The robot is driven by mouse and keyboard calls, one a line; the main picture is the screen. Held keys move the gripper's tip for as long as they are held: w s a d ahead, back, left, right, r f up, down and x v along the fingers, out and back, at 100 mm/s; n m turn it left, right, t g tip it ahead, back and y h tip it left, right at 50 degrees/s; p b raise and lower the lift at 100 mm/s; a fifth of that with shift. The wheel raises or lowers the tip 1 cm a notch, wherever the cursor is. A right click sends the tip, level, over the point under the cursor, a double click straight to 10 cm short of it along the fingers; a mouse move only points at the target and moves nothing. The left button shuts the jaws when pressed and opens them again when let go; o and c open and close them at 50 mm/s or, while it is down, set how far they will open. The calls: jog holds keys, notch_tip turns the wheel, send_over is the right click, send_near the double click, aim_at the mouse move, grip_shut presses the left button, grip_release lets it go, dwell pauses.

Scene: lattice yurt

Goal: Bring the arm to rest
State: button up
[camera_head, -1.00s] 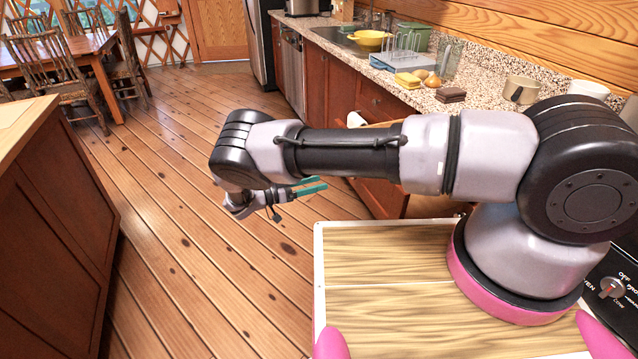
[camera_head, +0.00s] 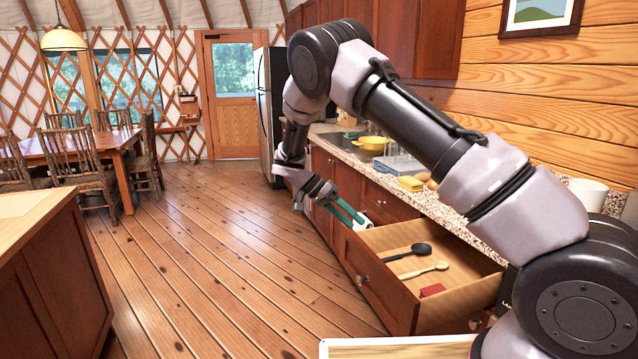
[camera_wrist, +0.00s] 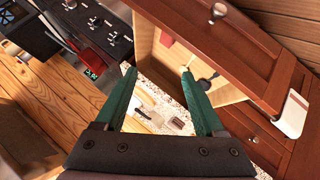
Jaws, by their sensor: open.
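My gripper (camera_head: 350,214) is open and empty, with teal fingers. In the head view it hangs in the air over the floor, just left of an open wooden drawer (camera_head: 385,296). My arm is raised and bent, reaching from the lower right. In the wrist view my gripper (camera_wrist: 158,85) points towards the drawer (camera_wrist: 228,91) and the counter, with nothing between the fingers. A black ladle (camera_head: 412,252), a pale wooden spoon (camera_head: 425,270) and a small red item (camera_head: 432,290) lie in the drawer.
The speckled counter (camera_head: 345,150) holds a yellow bowl (camera_head: 371,146) and a yellow sponge (camera_head: 411,184). A white item (camera_head: 363,222) is at the drawer's far corner. An island (camera_head: 55,270) stands at left. The wooden floor (camera_head: 220,240) between is clear.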

jog(key=s+d+r+n+t+y, duration=0.1)
jog(key=s+d+r+y, duration=0.25)
jog(key=r, duration=0.45)
jog(key=s+d+r+n+y, duration=0.1)
jog(key=s+d+r+y, duration=0.25)
jog(key=r, duration=0.45)
jog(key=s+d+r+n+t+y, duration=0.1)
jog(key=s+d+r+y, duration=0.1)
jog(key=d+r, duration=0.4)
jog(key=s+d+r+n+t+y, duration=0.1)
jog(key=s+r+t, duration=0.2)
jog(key=s+r, duration=0.2)
jog(key=s+d+r+n+t+y, duration=0.1)
jog(key=s+r+t, duration=0.3)
jog(key=s, duration=0.7)
jog(key=shift+s+d+r+n+y, duration=0.2)
jog(key=shift+d+r+n+y, duration=0.1)
jog(key=shift+d+r+n, duration=0.3)
jog(key=shift+f, duration=0.15)
